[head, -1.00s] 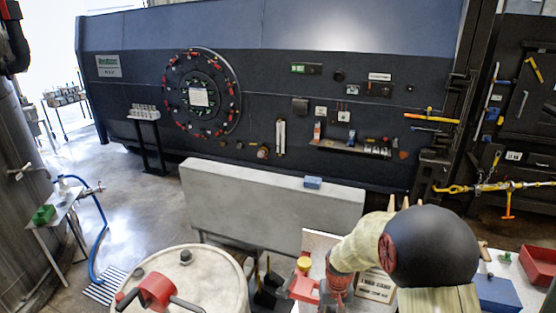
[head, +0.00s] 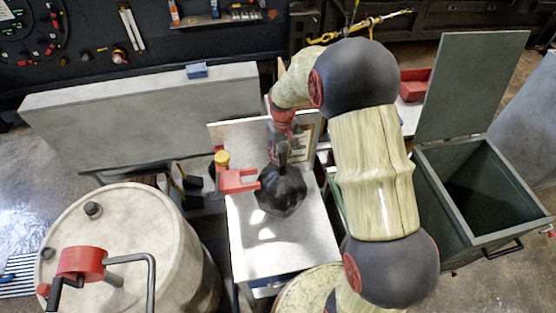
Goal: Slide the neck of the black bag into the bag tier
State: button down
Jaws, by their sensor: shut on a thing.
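The black bag (head: 283,193) sits on the white table top, its neck upward. My gripper (head: 279,152) comes down from above and is shut on the neck of the bag; the fingers and neck are dark and hard to separate. The bag tier (head: 236,178), which I take to be the red device with a yellow knob, stands just left of the bag at the table's left edge. The bag's neck is to the right of it; whether bag and tier touch I cannot tell.
The white table (head: 255,235) is clear in front of the bag. A notice board (head: 235,134) stands behind it. A drum (head: 125,235) with a red-handled crank is at left. A grey wall (head: 130,115) lies behind. An open green bin (head: 480,190) stands right.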

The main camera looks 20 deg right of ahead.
jog(key=shift+w+r, duration=0.15)
jog(key=shift+w, duration=0.1)
jog(key=shift+n, duration=0.3)
jog(key=shift+s+d, duration=0.1)
jog(key=shift+s, duration=0.05)
jog(key=b, duration=0.3)
send_over(274, 173)
jog(key=shift+s+d+f, duration=0.1)
jog(key=shift+d+f, duration=0.1)
jog(key=shift+f, duration=1.15)
jog(key=shift+d+f, duration=0.2)
jog(key=shift+f, duration=1.1)
jog(key=shift+a+r+n, duration=0.1)
jog(key=shift+a+n, duration=0.2)
jog(key=shift+a, duration=0.2)
jog(key=w+a, duration=0.2)
jog(key=a, duration=0.7)
jog(key=shift+w+a, duration=0.15)
jog(key=shift+a, duration=0.15)
jog(key=shift+f, duration=0.4)
jog(key=c, duration=1.2)
grip_release()
